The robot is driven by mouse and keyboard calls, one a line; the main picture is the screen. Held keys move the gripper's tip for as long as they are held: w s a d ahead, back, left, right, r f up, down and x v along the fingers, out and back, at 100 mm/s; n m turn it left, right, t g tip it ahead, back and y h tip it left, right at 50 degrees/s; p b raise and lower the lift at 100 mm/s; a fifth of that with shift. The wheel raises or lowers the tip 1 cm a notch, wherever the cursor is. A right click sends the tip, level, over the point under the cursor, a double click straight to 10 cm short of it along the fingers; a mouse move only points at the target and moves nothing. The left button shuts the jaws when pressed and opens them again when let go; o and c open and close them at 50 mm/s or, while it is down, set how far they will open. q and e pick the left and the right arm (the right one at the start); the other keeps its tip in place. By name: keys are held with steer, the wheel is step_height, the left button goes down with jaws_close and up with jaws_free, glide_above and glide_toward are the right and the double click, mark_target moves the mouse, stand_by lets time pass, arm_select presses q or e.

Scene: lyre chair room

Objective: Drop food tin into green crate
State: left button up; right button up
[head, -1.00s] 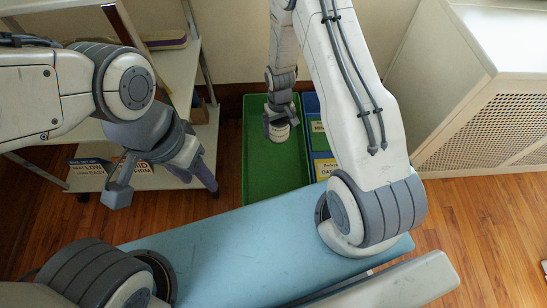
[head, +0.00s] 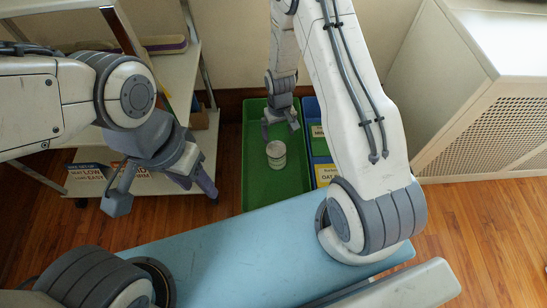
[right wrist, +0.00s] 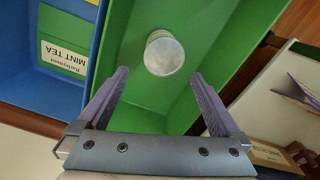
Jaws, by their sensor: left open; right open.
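The food tin (head: 276,156) is a pale grey-white cylinder within the green crate's outline, clear of my fingers. It also shows in the right wrist view (right wrist: 164,55), beyond my fingertips. I cannot tell whether it touches the crate's floor. The green crate (head: 255,183) is a long open box on the floor, and it fills much of the right wrist view (right wrist: 128,108). My right gripper (head: 280,127) is open and empty above the crate, just behind the tin in the head view. My left gripper (head: 162,193) is open and empty at the left.
A blue crate (head: 318,147) with a mint tea label (right wrist: 63,58) stands right beside the green crate. A white shelf unit (head: 85,135) is at the left, a white cabinet with a mesh front (head: 500,115) at the right. A light blue padded surface (head: 240,240) lies in front.

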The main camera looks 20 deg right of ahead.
step_height(320, 180, up, 8)
steer(key=p, duration=0.3)
steer(key=shift+r+p, duration=0.15)
steer(key=shift+p, duration=0.25)
steer(key=s+a+r+n+p, duration=0.2)
steer(key=a+r, duration=0.5)
steer(key=r, duration=0.5)
steer(key=s+a+r+n+y+p, duration=0.1)
steer(key=s+a+r+n+p, duration=0.2)
steer(key=s+r, duration=0.8)
steer(key=s+a+r+n+p, duration=0.2)
steer(key=s+a+r+p, duration=0.2)
steer(key=s+r, duration=0.7)
step_height(320, 180, up, 36)
steer(key=p, duration=3.6)
